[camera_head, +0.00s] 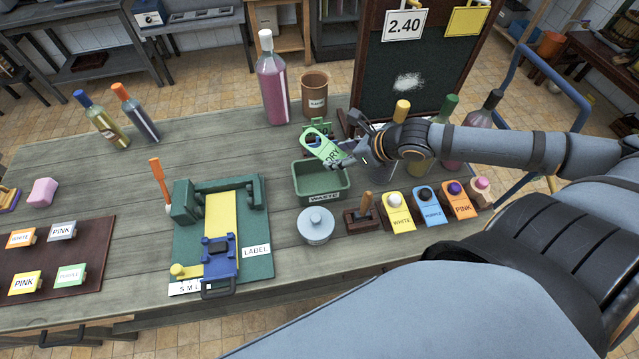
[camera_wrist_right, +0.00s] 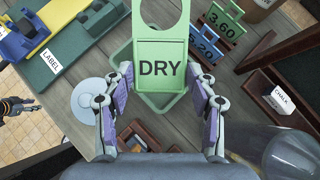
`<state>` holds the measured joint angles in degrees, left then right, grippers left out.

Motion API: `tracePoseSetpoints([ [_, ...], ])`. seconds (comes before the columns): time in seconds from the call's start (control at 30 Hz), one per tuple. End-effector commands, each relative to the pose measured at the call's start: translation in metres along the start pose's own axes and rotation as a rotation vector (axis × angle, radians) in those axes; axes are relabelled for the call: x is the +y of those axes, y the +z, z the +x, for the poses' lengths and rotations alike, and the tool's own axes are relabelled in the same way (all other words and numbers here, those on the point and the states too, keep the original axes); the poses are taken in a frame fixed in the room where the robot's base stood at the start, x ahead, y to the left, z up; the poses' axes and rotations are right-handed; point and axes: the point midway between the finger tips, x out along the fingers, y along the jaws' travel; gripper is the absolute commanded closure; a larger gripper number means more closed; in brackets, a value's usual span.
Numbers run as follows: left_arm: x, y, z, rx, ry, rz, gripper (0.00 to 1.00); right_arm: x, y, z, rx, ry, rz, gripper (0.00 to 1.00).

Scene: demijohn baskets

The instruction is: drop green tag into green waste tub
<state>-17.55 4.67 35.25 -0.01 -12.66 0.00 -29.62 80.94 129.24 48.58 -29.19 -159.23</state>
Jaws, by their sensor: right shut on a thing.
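The green tag (camera_head: 316,144) is marked DRY and has a round hole at one end. My right gripper (camera_head: 349,158) is shut on its lower end. In the right wrist view the tag (camera_wrist_right: 160,68) fills the space between the fingers (camera_wrist_right: 160,88), its lettering upright and facing the camera. The green waste tub (camera_head: 322,187), labelled WASTE, stands on the table below the tag. The tag is over the back part of the tub, above its rim. In the right wrist view the tag hides most of the tub (camera_wrist_right: 122,54).
Hanging tags (camera_head: 397,212) line the right side. A labelling jig (camera_head: 220,230) is at left. A pink bottle (camera_head: 271,82) and a blackboard (camera_head: 417,65) stand behind.

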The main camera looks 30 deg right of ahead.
Motion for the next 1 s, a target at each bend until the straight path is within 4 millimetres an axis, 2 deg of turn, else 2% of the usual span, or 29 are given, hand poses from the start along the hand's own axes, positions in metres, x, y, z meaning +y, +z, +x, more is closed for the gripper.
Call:
tracePoseSetpoints([
  [0.03, 0.0, 0.004, 0.013, -0.004, -0.001, 0.001, 0.6, 0.0, -0.009, 0.009, -0.001, 0.0, 0.003, 0.55],
  [0.27, 0.002, 0.002, 0.041, 0.001, -0.002, 0.0, 0.6, 0.0, -0.03, 0.031, -0.001, 0.0, 0.003, 0.55],
  [0.43, 0.004, -0.01, 0.044, 0.021, 0.001, -0.001, 0.6, 0.0, -0.033, 0.033, -0.001, 0.0, 0.001, 0.55],
  [0.6, 0.005, -0.009, 0.043, 0.02, 0.001, -0.001, 0.6, 0.0, -0.032, 0.032, -0.001, 0.0, 0.001, 0.55],
  [0.63, 0.005, -0.009, 0.043, 0.019, 0.001, -0.001, 0.6, 0.0, -0.032, 0.032, -0.001, 0.0, 0.001, 0.39],
  [0.8, 0.005, -0.006, 0.043, 0.015, 0.002, -0.001, 0.6, 0.0, -0.032, 0.032, -0.001, 0.0, 0.001, 0.16],
  [1.0, 0.005, -0.005, 0.043, 0.013, 0.002, -0.001, 0.6, 0.0, -0.032, 0.032, 0.0, 0.0, 0.001, 0.16],
])
